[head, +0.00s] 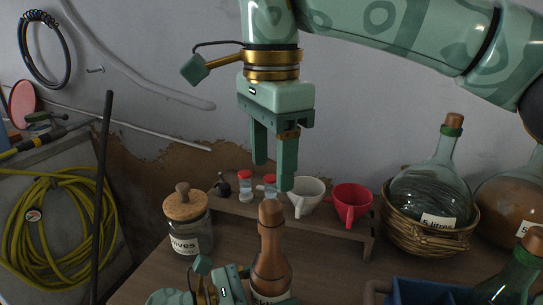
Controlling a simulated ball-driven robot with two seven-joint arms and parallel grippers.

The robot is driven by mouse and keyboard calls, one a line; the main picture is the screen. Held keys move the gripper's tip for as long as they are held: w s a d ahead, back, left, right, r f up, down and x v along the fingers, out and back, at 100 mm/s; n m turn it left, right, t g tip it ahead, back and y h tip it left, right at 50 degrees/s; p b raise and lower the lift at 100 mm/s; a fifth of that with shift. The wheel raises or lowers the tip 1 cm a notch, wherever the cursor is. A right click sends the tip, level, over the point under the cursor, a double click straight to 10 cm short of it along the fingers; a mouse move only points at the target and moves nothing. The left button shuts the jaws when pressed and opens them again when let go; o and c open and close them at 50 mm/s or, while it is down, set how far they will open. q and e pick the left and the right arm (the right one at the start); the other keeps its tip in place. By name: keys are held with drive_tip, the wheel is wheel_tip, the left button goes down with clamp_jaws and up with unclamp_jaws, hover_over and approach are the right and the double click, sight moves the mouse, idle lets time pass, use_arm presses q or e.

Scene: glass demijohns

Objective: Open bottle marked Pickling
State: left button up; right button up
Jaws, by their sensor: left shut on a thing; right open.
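A brown, long-necked bottle (270,266) stands upright at the front middle of the table, with a cork stopper (271,213) in its mouth. Its white label (268,298) is mostly cut off by the lower edge, and I cannot read the word on it. My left gripper (246,284) is low beside the bottle and shut on its body; its fingertips are hard to make out. My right gripper (273,176) points down with its two fingers apart and empty. In the picture it is just above the stopper, and I see a gap between them.
A low wooden rack (235,210) behind the bottle holds red-capped shakers, a white funnel (305,196) and a red funnel (351,204). A lidded jar (187,232) stands left. A basketed demijohn (432,190), more glass vessels and a blue crate (425,292) are at right.

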sight(272, 205)
wheel_tip(272, 205, down, 6)
drive_tip(key=shift+f, duration=0.25)
drive_tip(key=c, duration=1.2)
drive_tip(key=shift+r, duration=0.25)
drive_tip(key=shift+r, duration=0.9)
drive_tip(key=shift+r, duration=0.1)
drive_tip(key=shift+r, duration=1.9)
use_arm(q)
drive_tip(key=o, duration=1.5)
drive_tip(key=shift+c, duration=0.2)
